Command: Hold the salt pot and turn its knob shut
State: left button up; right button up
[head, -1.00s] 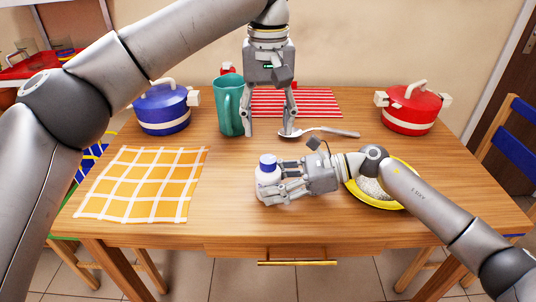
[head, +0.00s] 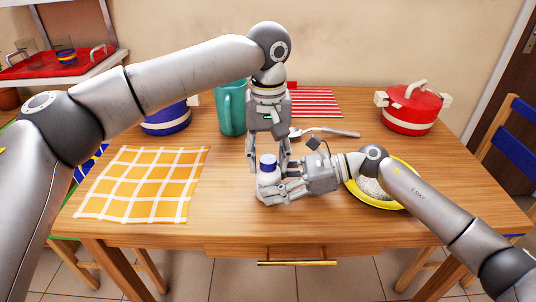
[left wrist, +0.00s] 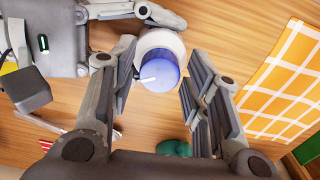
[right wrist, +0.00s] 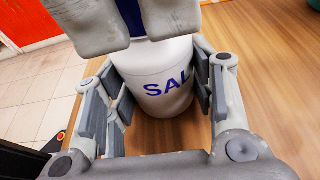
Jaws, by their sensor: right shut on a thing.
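The salt pot (head: 266,179) is white with a blue knob (head: 268,160) on top and stands upright near the table's front. My right gripper (head: 270,195) is shut on its body from the right; the blue letters "SAL" show on the pot (right wrist: 165,95) in the right wrist view. My left gripper (head: 268,169) points straight down over the pot, fingers open on either side of the knob. In the left wrist view the knob (left wrist: 162,70) sits between the fingers with gaps at both sides, its white mark pointing left.
A yellow-rimmed plate (head: 398,203) lies under my right forearm. An orange checked cloth (head: 143,183) lies left. The table's front middle is clear.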

pick_arm(q)
jog(key=c, duration=0.7)
jog(key=shift+m, duration=0.3)
jog(key=m, duration=0.4)
jog(key=shift+m, duration=0.3)
jog(key=m, duration=1.2)
jog(key=shift+m, duration=0.3)
jog(key=m, duration=0.6)
jog(key=shift+w, duration=0.1)
